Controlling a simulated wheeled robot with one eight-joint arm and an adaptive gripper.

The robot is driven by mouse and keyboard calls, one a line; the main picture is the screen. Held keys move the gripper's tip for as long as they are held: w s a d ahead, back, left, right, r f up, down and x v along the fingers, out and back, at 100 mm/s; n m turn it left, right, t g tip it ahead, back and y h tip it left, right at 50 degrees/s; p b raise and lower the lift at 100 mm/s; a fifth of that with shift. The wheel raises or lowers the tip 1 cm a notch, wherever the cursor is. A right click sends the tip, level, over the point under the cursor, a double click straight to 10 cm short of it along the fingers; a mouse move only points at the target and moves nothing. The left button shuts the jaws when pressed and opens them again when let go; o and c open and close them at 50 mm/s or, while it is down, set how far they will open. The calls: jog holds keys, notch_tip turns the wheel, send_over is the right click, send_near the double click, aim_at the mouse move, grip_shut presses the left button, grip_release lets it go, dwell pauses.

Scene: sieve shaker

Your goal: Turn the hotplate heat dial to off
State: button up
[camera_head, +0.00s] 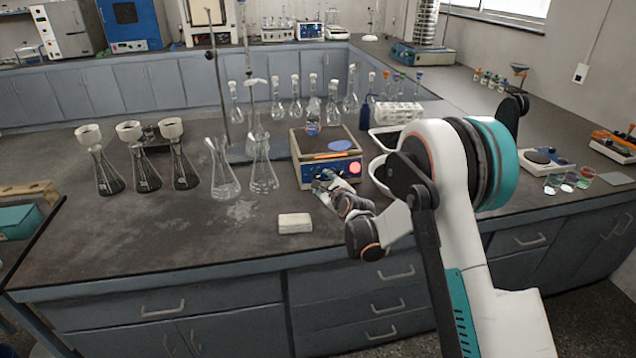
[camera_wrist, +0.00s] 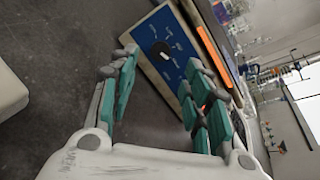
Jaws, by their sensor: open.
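The hotplate (camera_head: 297,165) stands on the dark bench, with a blue front panel and a lit red spot (camera_head: 355,168) at its right. In the wrist view the blue panel (camera_wrist: 178,38) carries a black heat dial (camera_wrist: 160,51) with a pale mark, and printed labels around it. My gripper (camera_head: 325,183) is in front of the panel and hides part of it in the head view. In the wrist view its teal-padded fingers (camera_wrist: 163,64) are apart, with the dial seen between their tips. Nothing is held. Whether the fingertips touch the panel I cannot tell.
A small vessel (camera_head: 313,126) stands on the hotplate. A white block (camera_head: 295,223) lies on the bench in front. Glass flasks (camera_head: 263,178) stand left of the hotplate, more flasks behind. White trays (camera_head: 378,174) lie right of it, near my arm.

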aim_at(317, 177)
jog(key=b+x, duration=0.2)
jog(key=x, duration=0.5)
jog(key=shift+w, duration=0.15)
jog(key=shift+c, duration=0.3)
grip_shut()
